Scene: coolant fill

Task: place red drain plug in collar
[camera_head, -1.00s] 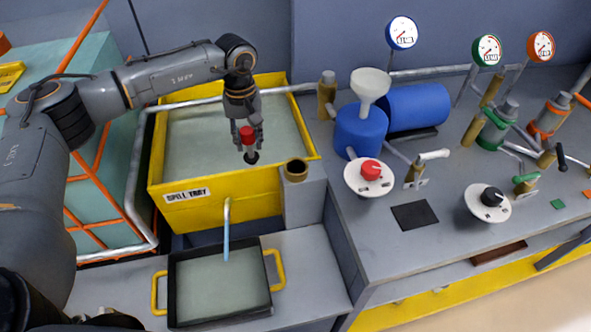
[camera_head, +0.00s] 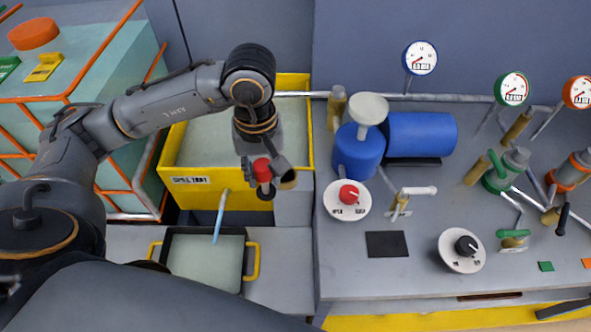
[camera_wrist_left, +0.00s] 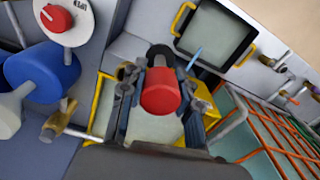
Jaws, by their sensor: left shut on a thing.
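The red drain plug (camera_head: 262,169), with a dark lower end, is held upright in my left gripper (camera_head: 264,172). The left wrist view shows its red cap (camera_wrist_left: 160,92) between the two gripper fingers (camera_wrist_left: 158,95). The brass collar (camera_head: 289,181) stands on a grey block at the right front of the yellow spill tray. In the head view the plug appears just left of the collar, and a finger partly covers the collar's rim. I cannot tell the plug's height over it. My right gripper is not in view.
The yellow spill tray (camera_head: 307,150) lies behind the gripper. A black drain pan (camera_head: 243,243) with yellow handles sits below in front. The workbench to the right carries a blue tank with a funnel (camera_head: 369,108), a red knob (camera_head: 349,194) and valves.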

